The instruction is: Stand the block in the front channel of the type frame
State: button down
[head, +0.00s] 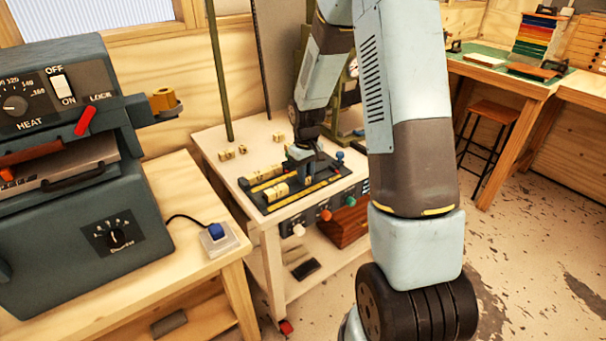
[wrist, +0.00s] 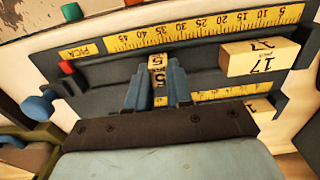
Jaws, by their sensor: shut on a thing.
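The type frame is a dark tray with yellow rulers; its rim shows in the head view (head: 262,211) and it fills much of the wrist view (wrist: 100,75). My gripper (wrist: 158,88) points down over it, shut on a small pale block (wrist: 158,62) marked 5. The block sits between the fingers just behind the front ruler (wrist: 190,30), at the front channel. I cannot tell whether it touches the channel floor. In the head view my gripper (head: 307,178) is over the frame's right half and largely hides the block.
A block marked 17 (wrist: 258,57) lies in the front channel, on the left in the head view (head: 276,191). More blocks lie by the rear ruler (head: 266,173). Loose blocks (head: 226,154) lie behind the frame. A blue knob (wrist: 38,105) stands at the frame's end.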

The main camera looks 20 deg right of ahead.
jog(key=c, duration=1)
grip_release()
jog(key=shift+f, duration=0.1)
notch_tip(320, 180, up, 12)
jog(key=s+r+m+t, duration=0.2)
jog(key=s+r+t, duration=0.1)
jog(key=s+r, duration=1.1)
jog(key=s+r+t, duration=0.1)
jog(key=s+r, duration=0.1)
jog(key=s, duration=0.2)
jog(key=s+r+m, duration=0.1)
jog(key=s, duration=0.4)
jog(key=s+a+r+t, duration=0.1)
jog(key=s+r, duration=0.1)
jog(key=s, duration=0.3)
jog(key=shift+s+r+m+t, duration=0.15)
jog(key=shift+r+m+t, duration=0.15)
jog(key=shift+r, duration=0.05)
